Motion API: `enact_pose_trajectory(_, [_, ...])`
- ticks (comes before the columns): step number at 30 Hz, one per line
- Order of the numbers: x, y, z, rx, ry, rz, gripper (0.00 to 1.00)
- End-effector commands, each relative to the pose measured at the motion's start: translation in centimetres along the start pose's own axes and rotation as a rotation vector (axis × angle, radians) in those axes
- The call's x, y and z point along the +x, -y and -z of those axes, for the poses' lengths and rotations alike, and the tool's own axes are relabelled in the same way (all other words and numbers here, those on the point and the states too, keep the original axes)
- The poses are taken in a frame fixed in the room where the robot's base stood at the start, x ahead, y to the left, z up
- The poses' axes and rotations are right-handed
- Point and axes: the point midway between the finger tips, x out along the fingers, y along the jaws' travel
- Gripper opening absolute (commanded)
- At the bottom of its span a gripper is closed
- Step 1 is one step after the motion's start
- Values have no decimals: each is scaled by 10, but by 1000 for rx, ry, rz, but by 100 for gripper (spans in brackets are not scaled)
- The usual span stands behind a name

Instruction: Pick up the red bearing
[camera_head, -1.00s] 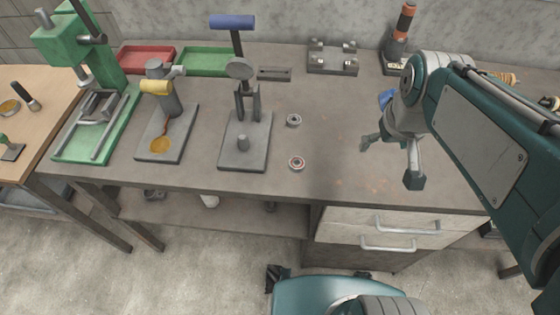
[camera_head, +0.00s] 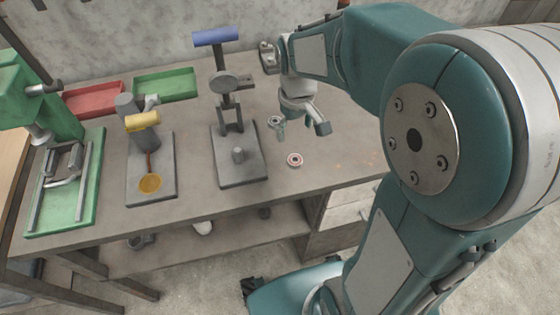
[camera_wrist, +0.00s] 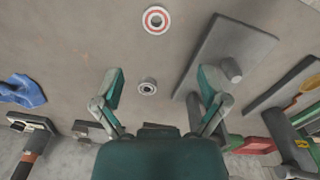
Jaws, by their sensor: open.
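The red bearing (camera_head: 295,160) is a small ring with a red band, lying flat on the grey workbench (camera_head: 345,150) right of the press with the blue handle. It also shows in the wrist view (camera_wrist: 156,19), near the top edge and beyond my fingertips. A plain grey bearing (camera_wrist: 147,86) lies between my fingers as seen in the wrist view; in the head view it shows partly behind a finger (camera_head: 275,121). My gripper (camera_head: 302,134) is open and empty above the bench, behind the red bearing. In the wrist view its two fingers (camera_wrist: 162,80) are spread wide.
The blue-handled press (camera_head: 238,155) stands close left of the bearings. A grey stand with a yellow part (camera_head: 150,165) and a green press (camera_head: 65,185) are further left. Red (camera_head: 95,97) and green (camera_head: 166,84) trays lie at the back. The bench right of the bearings is clear.

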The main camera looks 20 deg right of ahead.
Motion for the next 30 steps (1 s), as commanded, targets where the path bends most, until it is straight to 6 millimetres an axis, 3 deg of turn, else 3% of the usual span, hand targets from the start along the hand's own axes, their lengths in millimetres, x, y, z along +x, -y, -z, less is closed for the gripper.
enact_pose_trajectory(7, [28,-6,-2,-1,6,9,93])
enact_pose_trajectory(17, [64,2,1,-2,5,0,93])
enact_pose_trajectory(24, [100,2,2,-1,7,2,93])
enact_pose_trajectory(30, [110,-1,2,0,2,4,93])
